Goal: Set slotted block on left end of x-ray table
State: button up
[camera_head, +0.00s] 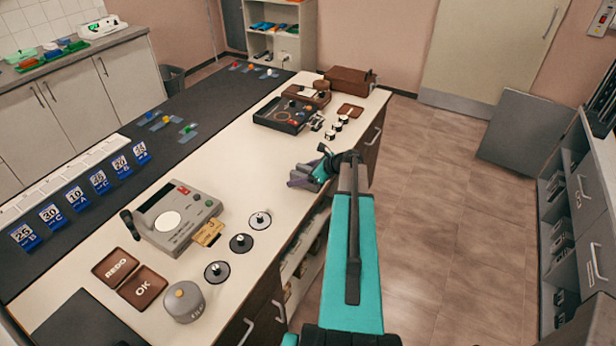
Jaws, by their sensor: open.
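My gripper (304,180) is open over the right edge of the cream bench, at the end of my teal arm. Its jaws are small in the picture and I see nothing held between them. I cannot single out the slotted block for certain; small grey metal pieces (316,122) stand on the bench beyond my gripper, next to several small white-and-black pieces (338,126). A long dark tabletop (200,165) runs along the left side of the cream surface and may be the x-ray table; its left end is partly cut off by the frame.
A grey console (178,215), several discs with knobs (241,243), a round grey weight (184,301) and brown REDO (116,263) and OK (142,287) plates occupy the near cream bench (255,190). Blue number cards (76,196) line the dark top. Open floor (430,200) lies right.

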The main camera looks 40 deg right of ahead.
jog(key=shift+w+f, duration=0.1)
dwell(0.5)
jog(key=c, duration=1.8)
jog(key=shift+r, duration=0.2)
